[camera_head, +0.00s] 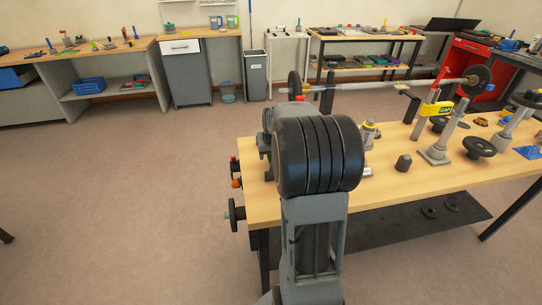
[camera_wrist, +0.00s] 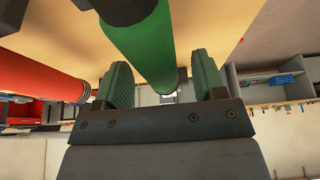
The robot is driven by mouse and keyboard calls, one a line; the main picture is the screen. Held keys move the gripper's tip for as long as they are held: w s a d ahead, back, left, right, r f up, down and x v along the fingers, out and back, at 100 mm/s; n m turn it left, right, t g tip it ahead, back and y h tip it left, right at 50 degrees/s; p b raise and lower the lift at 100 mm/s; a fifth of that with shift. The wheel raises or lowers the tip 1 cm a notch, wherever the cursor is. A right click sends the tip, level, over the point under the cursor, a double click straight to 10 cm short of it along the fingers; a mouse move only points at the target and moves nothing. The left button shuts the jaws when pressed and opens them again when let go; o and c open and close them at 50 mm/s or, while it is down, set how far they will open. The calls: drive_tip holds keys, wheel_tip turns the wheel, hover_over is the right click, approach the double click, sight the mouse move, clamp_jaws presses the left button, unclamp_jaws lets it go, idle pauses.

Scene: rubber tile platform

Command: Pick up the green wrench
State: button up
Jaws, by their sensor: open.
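A thick green cylinder (camera_wrist: 140,45) shows in the wrist view, with a dark collar at its top end. It may be the green wrench's handle; no wrench head shows. My gripper (camera_wrist: 160,78) is open, with one green-padded finger on each side of the cylinder's lower end. I cannot tell whether the cylinder is fully between the fingers or beyond them; no grip shows. In the head view my arm hides the gripper and most of the table's left end. I cannot make out the green wrench there.
A red cylinder (camera_wrist: 40,70) lies left of the green one in the wrist view. The wooden table (camera_head: 385,187) carries a dark knob (camera_head: 403,162), posts, discs and a barbell-like rod. Red and orange knobs (camera_head: 236,183) stick out at its left end. Open floor (camera_head: 120,200) lies left.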

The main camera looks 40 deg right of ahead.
drive_tip(key=shift+f, duration=0.1)
drive_tip(key=shift+w, duration=0.1)
drive_tip(key=c, duration=1.2)
